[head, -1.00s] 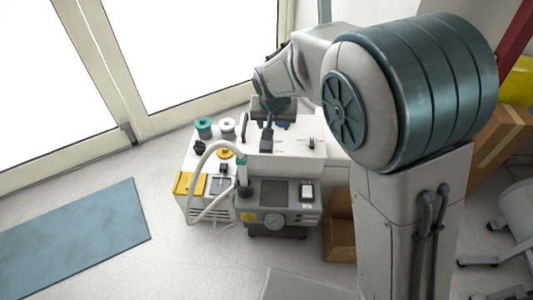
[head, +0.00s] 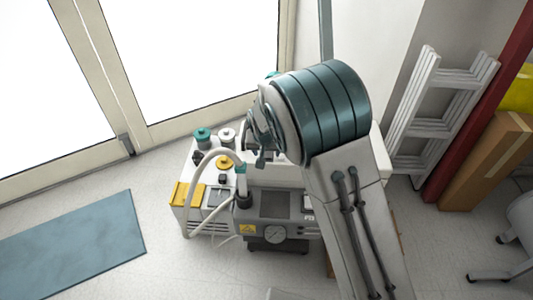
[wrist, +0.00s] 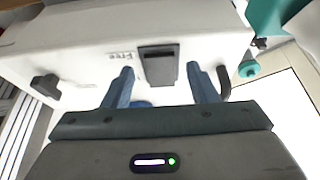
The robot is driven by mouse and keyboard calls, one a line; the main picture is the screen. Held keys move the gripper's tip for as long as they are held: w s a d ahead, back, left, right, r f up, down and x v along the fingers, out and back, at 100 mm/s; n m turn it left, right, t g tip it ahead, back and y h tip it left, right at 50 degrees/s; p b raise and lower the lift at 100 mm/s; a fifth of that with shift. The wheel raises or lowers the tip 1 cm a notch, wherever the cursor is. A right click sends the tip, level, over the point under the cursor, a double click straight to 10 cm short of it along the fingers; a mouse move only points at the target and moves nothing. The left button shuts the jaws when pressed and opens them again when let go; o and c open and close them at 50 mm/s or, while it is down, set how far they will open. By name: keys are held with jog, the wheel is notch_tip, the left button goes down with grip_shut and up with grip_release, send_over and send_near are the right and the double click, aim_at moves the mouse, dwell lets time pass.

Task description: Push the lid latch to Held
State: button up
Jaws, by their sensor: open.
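The lid latch (wrist: 158,63) is a dark block on the pale face of a white unit (wrist: 80,35), seen in the wrist view. The word "Free" is printed upside down just left of it. My gripper (wrist: 160,72) is open, with its blue fingers apart, one to each side of the latch in the picture. I cannot tell whether either finger touches it. A "Held" mark is not readable.
A dark knob (wrist: 45,84) and a curved dark handle (wrist: 223,82) flank the latch on the unit. A ladder (head: 440,105) leans at the right.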

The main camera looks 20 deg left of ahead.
jog(key=shift+w+f, duration=0.1)
jog(key=shift+f, duration=0.2)
jog(key=c, duration=1)
jog(key=p, duration=0.1)
jog(key=r+p, duration=0.1)
jog(key=shift+w+g+p, duration=0.2)
jog(key=shift+g+p, duration=0.2)
jog(key=g+p, duration=0.1)
jog(key=p, duration=0.1)
jog(key=shift+w+a+f+h+p, duration=0.1)
jog(key=shift+w+h+p, duration=0.1)
jog(key=shift+h+p, duration=0.1)
jog(key=shift+f+g, duration=0.1)
jog(key=shift+g, duration=0.3)
